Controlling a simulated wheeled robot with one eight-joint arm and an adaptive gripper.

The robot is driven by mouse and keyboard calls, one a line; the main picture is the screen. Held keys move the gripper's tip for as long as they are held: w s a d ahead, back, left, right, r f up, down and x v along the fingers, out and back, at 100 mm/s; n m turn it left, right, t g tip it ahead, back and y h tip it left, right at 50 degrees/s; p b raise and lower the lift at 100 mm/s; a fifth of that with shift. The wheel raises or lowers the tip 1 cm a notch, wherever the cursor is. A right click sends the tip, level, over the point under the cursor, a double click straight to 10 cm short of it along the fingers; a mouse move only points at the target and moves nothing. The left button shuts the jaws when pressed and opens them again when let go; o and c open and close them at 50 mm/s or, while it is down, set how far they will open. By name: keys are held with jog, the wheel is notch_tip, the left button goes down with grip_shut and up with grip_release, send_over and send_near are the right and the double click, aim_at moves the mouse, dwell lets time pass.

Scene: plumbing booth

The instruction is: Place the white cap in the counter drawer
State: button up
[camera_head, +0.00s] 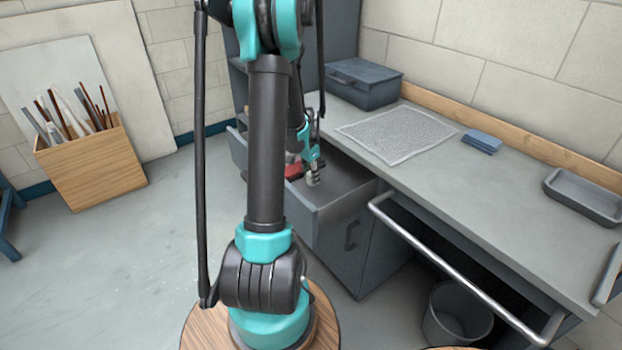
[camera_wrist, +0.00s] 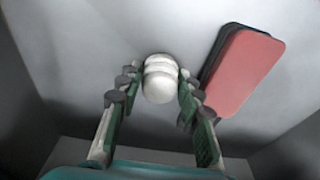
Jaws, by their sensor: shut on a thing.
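The white cap (camera_wrist: 160,78) sits between the two fingers of my gripper (camera_wrist: 153,95) in the wrist view, with the fingertips against its sides. My gripper is shut on it. In the head view my gripper (camera_head: 312,172) is over the open counter drawer (camera_head: 345,196), within its walls as seen from above. The cap is too small there to make out clearly. The drawer's grey floor (camera_wrist: 120,40) fills much of the wrist view. I cannot tell whether the cap touches the floor.
A red, dark-edged block (camera_wrist: 242,70) lies in the drawer to the right of the cap; its red also shows in the head view (camera_head: 293,170). On the counter (camera_head: 480,185) are a blue-grey box (camera_head: 365,85), a speckled mat (camera_head: 398,133), blue pads (camera_head: 482,141) and a tray (camera_head: 585,196).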

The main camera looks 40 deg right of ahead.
aim_at(307, 181)
jog(key=shift+f, duration=0.55)
jog(key=o, duration=0.9)
jog(key=shift+f, duration=0.1)
jog(key=r, duration=0.4)
jog(key=a+r, duration=0.1)
jog(key=r, duration=0.7)
jog(key=shift+a+r, duration=0.1)
jog(key=shift+a, duration=0.3)
